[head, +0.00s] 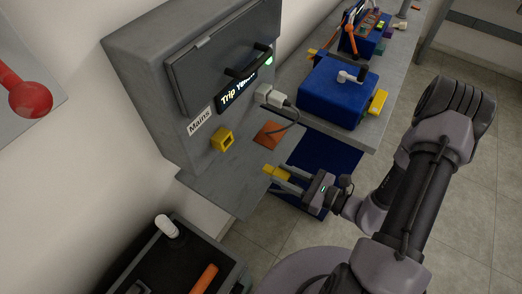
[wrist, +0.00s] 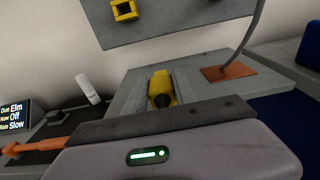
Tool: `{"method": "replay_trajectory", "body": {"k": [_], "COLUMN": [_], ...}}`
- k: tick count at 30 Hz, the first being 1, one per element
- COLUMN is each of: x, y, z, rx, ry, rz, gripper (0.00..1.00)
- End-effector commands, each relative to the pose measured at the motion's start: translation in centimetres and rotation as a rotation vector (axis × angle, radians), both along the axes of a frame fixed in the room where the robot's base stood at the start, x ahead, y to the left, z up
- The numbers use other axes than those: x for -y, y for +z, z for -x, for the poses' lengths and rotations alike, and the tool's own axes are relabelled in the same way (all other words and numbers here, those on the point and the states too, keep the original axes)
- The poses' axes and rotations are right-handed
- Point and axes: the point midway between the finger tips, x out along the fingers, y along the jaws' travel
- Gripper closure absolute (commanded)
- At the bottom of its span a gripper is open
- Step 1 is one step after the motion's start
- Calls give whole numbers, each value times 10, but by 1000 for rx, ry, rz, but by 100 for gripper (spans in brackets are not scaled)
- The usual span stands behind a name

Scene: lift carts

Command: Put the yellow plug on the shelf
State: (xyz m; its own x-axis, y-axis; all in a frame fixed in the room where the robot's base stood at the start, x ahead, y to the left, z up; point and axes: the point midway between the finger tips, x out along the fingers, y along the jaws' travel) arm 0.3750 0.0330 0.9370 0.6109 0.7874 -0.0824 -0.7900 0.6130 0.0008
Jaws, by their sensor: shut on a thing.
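My gripper (head: 277,173) is shut on the yellow plug (head: 269,169), which sticks out at the fingertips. In the wrist view the yellow plug (wrist: 161,84) sits between the two grey fingers, its dark round end towards the camera. The grey shelf (head: 222,188) juts out below the Mains cabinet. The plug is at the shelf's front right edge in the head view; whether it touches the shelf I cannot tell. The shelf also shows behind the plug in the wrist view (wrist: 128,95).
The Mains cabinet (head: 150,85) carries a yellow square socket (head: 222,140) and a white plug (head: 270,96) with a hanging cable. An orange patch (head: 269,134) lies on the shelf's right side. A blue box (head: 335,95) stands right; a black-topped cart (head: 170,265) stands below left.

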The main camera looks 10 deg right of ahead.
Motion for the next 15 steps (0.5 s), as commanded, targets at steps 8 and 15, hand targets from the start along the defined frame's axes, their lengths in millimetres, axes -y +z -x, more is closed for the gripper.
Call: {"method": "replay_trajectory", "body": {"k": [8, 15], "x": [-42, -51], "y": [-10, -24], "z": [-84, -107], "rx": [6, 0], "ry": [4, -2], "rz": [0, -1], "gripper": [100, 100]}}
